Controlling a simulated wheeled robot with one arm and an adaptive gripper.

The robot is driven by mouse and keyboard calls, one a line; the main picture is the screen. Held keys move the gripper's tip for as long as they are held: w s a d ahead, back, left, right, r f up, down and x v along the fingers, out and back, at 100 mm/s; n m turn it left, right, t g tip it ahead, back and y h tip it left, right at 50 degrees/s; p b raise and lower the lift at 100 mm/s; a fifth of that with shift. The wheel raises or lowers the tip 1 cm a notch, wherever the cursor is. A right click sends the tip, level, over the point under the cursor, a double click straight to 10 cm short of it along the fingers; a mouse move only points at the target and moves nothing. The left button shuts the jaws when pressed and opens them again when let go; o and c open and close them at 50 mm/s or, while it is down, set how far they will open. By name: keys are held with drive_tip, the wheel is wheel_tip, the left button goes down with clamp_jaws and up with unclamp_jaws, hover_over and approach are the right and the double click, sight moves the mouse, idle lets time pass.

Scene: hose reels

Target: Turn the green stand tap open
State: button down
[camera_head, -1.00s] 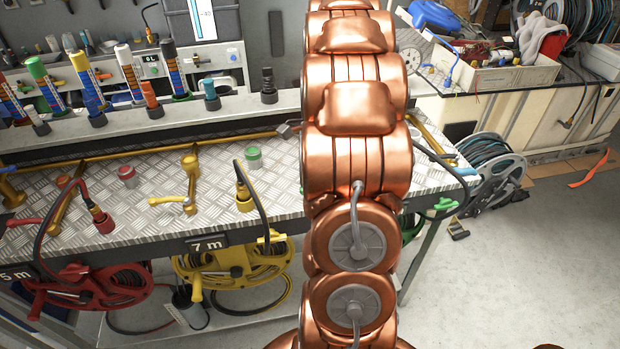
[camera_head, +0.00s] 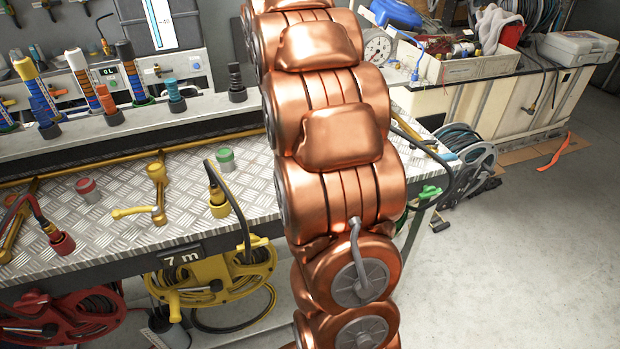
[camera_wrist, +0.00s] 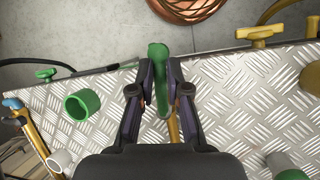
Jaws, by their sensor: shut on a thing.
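The green tap lever (camera_wrist: 158,62) shows in the wrist view, pointing toward the bench's edge. A brass part (camera_wrist: 173,128) shows below it. My gripper (camera_wrist: 160,84) is shut on this lever, one dark finger on each side. In the head view my copper-coloured arm hides the gripper and the green stand tap.
In the wrist view a green open cup (camera_wrist: 82,104) stands left of my gripper. In the head view a yellow tap (camera_head: 157,192) and yellow hose end (camera_head: 217,198) stand on the patterned metal bench (camera_head: 110,225). Clear floor (camera_head: 530,250) lies right.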

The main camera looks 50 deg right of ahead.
drive_tip(key=shift+s+d+f+n+h, duration=0.15)
drive_tip(key=shift+f+n, duration=0.1)
drive_tip(key=shift+n, duration=0.2)
drive_tip(key=shift+s+a+f+n+h, duration=0.1)
drive_tip(key=shift+f+n+h, duration=0.1)
drive_tip(key=shift+n, duration=0.25)
drive_tip(key=c, duration=1.2)
unclamp_jaws()
drive_tip(key=shift+d+r, duration=0.1)
drive_tip(key=shift+d, duration=0.05)
drive_tip(key=shift+o, duration=0.2)
drive_tip(key=shift+r, duration=0.15)
drive_tip(key=shift+d+r, duration=0.1)
drive_tip(key=v, duration=0.7)
drive_tip(key=shift+w+r, duration=0.1)
drive_tip(key=shift+r, duration=0.05)
